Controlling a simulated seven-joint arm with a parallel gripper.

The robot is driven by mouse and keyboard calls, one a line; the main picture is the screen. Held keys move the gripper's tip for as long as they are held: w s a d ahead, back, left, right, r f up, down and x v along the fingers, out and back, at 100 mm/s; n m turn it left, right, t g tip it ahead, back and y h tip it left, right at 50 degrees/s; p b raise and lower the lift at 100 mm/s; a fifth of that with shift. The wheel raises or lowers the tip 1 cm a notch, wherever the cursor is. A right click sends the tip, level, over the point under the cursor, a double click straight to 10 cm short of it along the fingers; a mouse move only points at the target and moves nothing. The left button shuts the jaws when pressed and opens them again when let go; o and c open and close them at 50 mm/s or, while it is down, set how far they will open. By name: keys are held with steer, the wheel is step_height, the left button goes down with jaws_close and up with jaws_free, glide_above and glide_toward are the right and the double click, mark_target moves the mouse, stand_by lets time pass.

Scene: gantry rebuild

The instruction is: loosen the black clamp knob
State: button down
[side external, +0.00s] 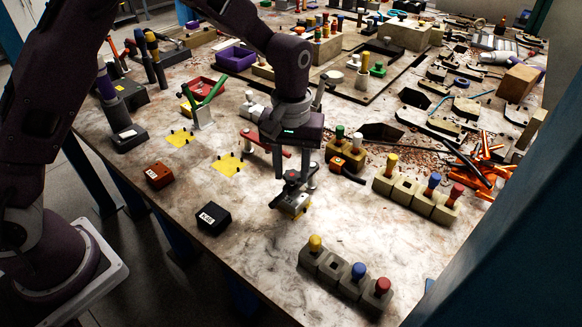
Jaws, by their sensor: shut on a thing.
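The black clamp knob (291,176) shows small and dark between the fingers of my gripper (294,182). My gripper points straight down and is shut on the knob. Just below it is a small grey and yellow clamp block (293,205) on the table. The fingers hide part of the knob, so I cannot tell how far it is turned.
A black box (213,218) and a red-brown box (158,176) stand to the left on the marbled table (255,265). Blocks with coloured pegs (345,273) stand at the front right, and another such row (416,192) behind them. Tools and orange pieces crowd the far right.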

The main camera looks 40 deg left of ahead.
mark_target(293, 176)
steer(key=n, duration=0.6)
steer(key=shift+f+n, duration=0.1)
steer(key=shift+n, duration=0.2)
steer(key=n, duration=0.6)
steer(key=shift+w, duration=0.1)
stand_by(0.4)
steer(key=c, duration=1.1)
jaws_free()
steer(key=shift+d, duration=0.1)
steer(key=shift+w, duration=0.1)
step_height(293, 176, up, 7)
steer(key=shift+r, duration=0.1)
